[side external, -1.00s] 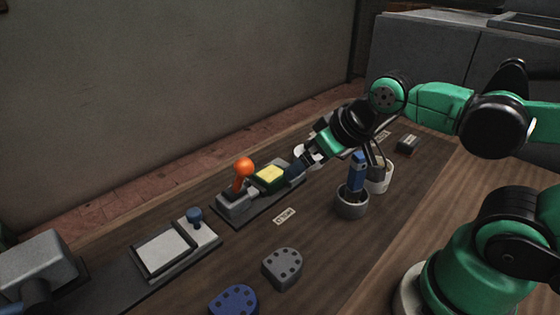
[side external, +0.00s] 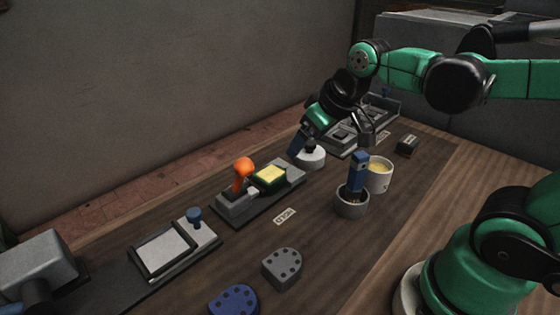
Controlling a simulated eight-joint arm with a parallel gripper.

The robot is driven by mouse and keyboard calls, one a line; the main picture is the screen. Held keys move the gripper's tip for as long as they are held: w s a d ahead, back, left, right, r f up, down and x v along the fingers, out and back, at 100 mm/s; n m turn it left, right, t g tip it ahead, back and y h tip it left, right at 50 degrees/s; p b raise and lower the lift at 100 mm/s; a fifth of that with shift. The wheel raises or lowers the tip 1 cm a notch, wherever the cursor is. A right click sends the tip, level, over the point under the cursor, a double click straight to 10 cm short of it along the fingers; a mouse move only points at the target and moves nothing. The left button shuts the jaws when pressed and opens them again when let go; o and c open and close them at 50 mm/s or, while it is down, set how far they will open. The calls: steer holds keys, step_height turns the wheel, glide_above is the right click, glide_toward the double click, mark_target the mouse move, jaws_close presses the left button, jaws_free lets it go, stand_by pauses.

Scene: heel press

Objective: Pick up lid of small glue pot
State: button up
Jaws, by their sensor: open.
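A white round lid (side external: 313,161) with a dark knob lies on the bench, just past the block with the yellow pad. I take it to be the glue pot's lid. The white pot (side external: 379,180) stands uncovered to its right, with pale yellow glue inside. My gripper (side external: 300,149) is open and points down at the lid's left edge and knob. One dark blue finger shows clearly at the left; the other is hard to make out against the knob. Whether the fingers touch the lid cannot be told.
A grey cup (side external: 351,206) holding a blue-handled tool stands close before the pot. A fixture with an orange ball lever (side external: 243,166) and yellow pad (side external: 270,174) is left of my gripper. Grey (side external: 283,268) and blue (side external: 234,300) heel pieces lie in front.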

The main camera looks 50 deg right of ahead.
steer(key=w+d+g, duration=0.2)
steer(key=w+d, duration=0.4)
steer(key=n+g, duration=0.2)
steer(key=g, duration=0.1)
glide_above(310, 143)
steer(key=shift+y, duration=0.3)
steer(key=f, duration=0.5)
steer(key=shift+s+f, duration=0.2)
steer(key=shift+s, duration=0.2)
steer(key=shift+d+f, duration=0.2)
steer(key=shift+f, duration=0.1)
steer(key=shift+w+a+f, duration=0.1)
steer(key=shift+w+f, duration=0.1)
steer(key=shift+f, duration=1.15)
steer(key=shift+w+f, duration=0.2)
steer(key=shift+f, duration=1.15)
steer(key=c, duration=1)
